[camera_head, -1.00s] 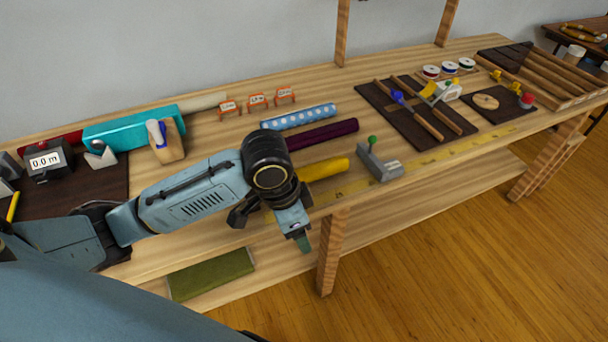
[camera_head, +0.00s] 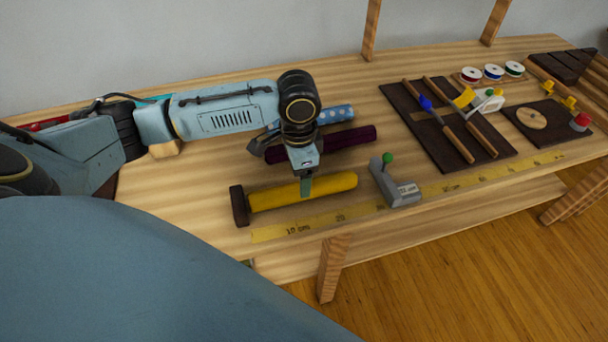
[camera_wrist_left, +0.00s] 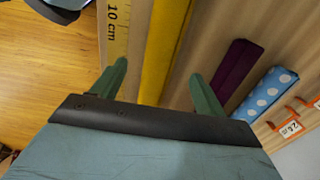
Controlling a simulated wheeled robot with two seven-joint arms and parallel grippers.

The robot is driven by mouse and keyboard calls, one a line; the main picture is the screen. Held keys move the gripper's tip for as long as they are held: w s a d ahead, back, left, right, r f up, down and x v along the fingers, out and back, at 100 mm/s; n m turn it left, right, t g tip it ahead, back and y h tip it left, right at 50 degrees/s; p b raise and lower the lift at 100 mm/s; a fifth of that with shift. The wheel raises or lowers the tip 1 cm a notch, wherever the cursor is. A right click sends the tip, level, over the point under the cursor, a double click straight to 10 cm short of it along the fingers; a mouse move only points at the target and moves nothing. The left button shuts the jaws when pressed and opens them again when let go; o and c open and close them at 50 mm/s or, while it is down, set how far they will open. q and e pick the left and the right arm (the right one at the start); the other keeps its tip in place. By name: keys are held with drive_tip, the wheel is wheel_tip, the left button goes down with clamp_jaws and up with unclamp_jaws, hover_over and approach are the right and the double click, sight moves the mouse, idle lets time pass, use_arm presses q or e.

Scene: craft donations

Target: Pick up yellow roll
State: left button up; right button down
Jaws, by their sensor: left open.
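The yellow roll (camera_head: 335,184) lies on the wooden bench, along the tape strip near its front edge, with a dark brown block (camera_head: 239,205) at its left end. My left gripper (camera_head: 305,184) is over the middle of the roll, and one green fingertip covers part of it. In the left wrist view the open fingers (camera_wrist_left: 158,88) point at the yellow roll (camera_wrist_left: 163,45), which runs between their lines. I cannot tell how far above it they are. My right gripper is not in view.
A dark purple roll (camera_head: 350,139) and a blue dotted roll (camera_head: 335,115) lie behind the yellow one. A grey device with a green knob (camera_head: 397,186) stands close to its right end. A measuring tape (camera_head: 325,217) runs in front. A dark board with tools (camera_head: 425,135) lies farther right.

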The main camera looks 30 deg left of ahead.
use_arm(q)
wheel_tip(320, 180, down, 3)
drive_tip(key=shift+r+b, duration=0.1)
drive_tip(key=shift+b, duration=0.2)
wheel_tip(320, 180, down, 3)
drive_tip(key=shift+s+r+b, duration=0.1)
drive_tip(key=shift+r+b, duration=0.05)
drive_tip(key=shift+b, duration=0.25)
drive_tip(key=shift+f, duration=0.35)
drive_tip(key=shift+c, duration=0.5)
drive_tip(key=c, duration=0.7)
drive_tip(key=shift+r, duration=0.1)
drive_tip(key=c, duration=0.3)
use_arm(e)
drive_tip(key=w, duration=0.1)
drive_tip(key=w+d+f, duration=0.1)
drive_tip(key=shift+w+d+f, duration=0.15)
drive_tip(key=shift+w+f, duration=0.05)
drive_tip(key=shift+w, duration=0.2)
use_arm(q)
drive_tip(key=shift+c, duration=0.2)
